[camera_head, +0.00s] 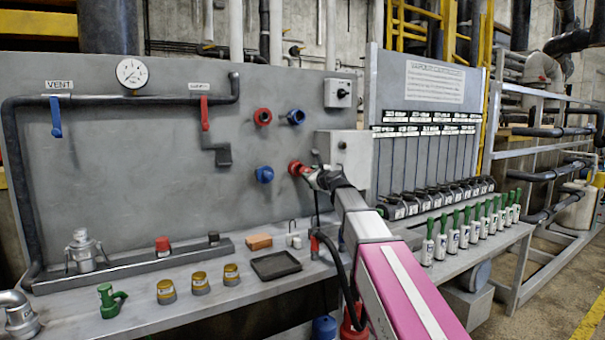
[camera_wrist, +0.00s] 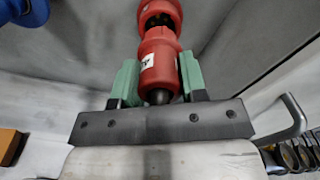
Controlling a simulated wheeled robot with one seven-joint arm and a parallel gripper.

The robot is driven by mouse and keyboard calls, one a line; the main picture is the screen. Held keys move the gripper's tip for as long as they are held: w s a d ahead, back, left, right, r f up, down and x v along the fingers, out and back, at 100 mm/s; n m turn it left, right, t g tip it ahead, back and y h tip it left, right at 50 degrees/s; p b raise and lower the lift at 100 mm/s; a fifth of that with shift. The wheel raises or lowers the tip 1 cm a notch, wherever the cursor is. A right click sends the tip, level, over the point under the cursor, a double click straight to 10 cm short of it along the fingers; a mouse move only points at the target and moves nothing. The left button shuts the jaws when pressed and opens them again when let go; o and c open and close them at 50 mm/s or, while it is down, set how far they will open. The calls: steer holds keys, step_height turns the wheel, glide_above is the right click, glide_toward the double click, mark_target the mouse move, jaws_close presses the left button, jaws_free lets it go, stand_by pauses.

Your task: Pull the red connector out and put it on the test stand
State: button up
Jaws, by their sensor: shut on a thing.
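My gripper (camera_head: 308,172) is up against the grey panel, shut on the red connector (camera_head: 295,167). In the wrist view, the green fingers (camera_wrist: 157,82) stand on either side of the red connector (camera_wrist: 158,65), which has a small white label. A red socket part with dark openings (camera_wrist: 160,17) lies just beyond it, in line with it. I cannot tell whether the two are still joined. No thing is clearly marked as the test stand. My gripper and arm hide part of the panel behind them.
Another red socket (camera_head: 262,117) and blue sockets (camera_head: 296,117) (camera_head: 264,174) are on the panel nearby. A grey box (camera_head: 343,155) stands close to the right of my gripper. Below, the bench holds an orange block (camera_head: 258,242), a black tray (camera_head: 275,265) and several green-handled items (camera_head: 441,240).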

steer(key=shift+v, duration=1.1)
